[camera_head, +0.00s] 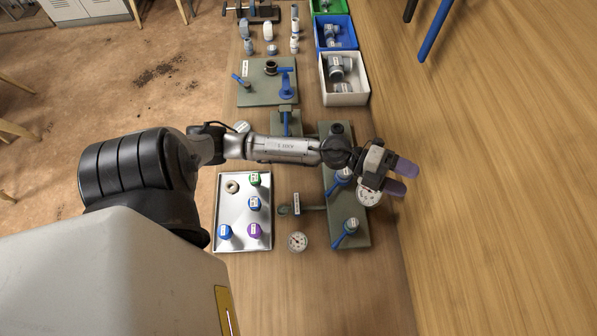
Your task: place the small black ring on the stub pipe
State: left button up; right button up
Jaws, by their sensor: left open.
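My left gripper (404,178) reaches across the bench with its purple fingertips apart and nothing visible between them. It is above the right edge of a long green plate (352,222), close to a white dial gauge that it partly covers. A short upright piece with a dark, ring-like top (270,66) stands on the far green plate (256,92). I cannot tell whether that top is the small black ring, the stub pipe, or both. The left gripper is well nearer than this piece and to its right. My right gripper is not in view.
A metal tray (229,238) holds a pale ring (232,187) and several coloured caps. A loose gauge (297,242) lies beside it. Blue-handled valves (347,232) rise from the long plate. White (345,98), blue and green bins line the far right. Bare wood lies right of the gripper.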

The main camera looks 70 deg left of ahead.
pick_arm(q)
jog(key=s+a+f+n+t+y, duration=0.1)
jog(key=s+a+f+n+y, duration=0.2)
jog(key=n+y, duration=0.6)
jog(key=s+a+f+n+y, duration=0.2)
jog(key=s+f+n+y, duration=0.3)
jog(key=n, duration=0.6)
jog(key=s+d+f+n+g, duration=0.1)
jog(key=s+d+f+g, duration=0.1)
jog(key=s, duration=0.3)
jog(key=s+d+f+n+g, duration=0.1)
jog(key=s+d+f+g, duration=0.1)
jog(key=s+g, duration=0.3)
jog(key=s+d+f+n+g+h, duration=0.1)
jog(key=s+d+f+g, duration=0.1)
jog(key=s, duration=0.5)
jog(key=shift+f+g, duration=0.35)
jog(key=shift+g, duration=0.55)
jog(key=shift+s, duration=0.1)
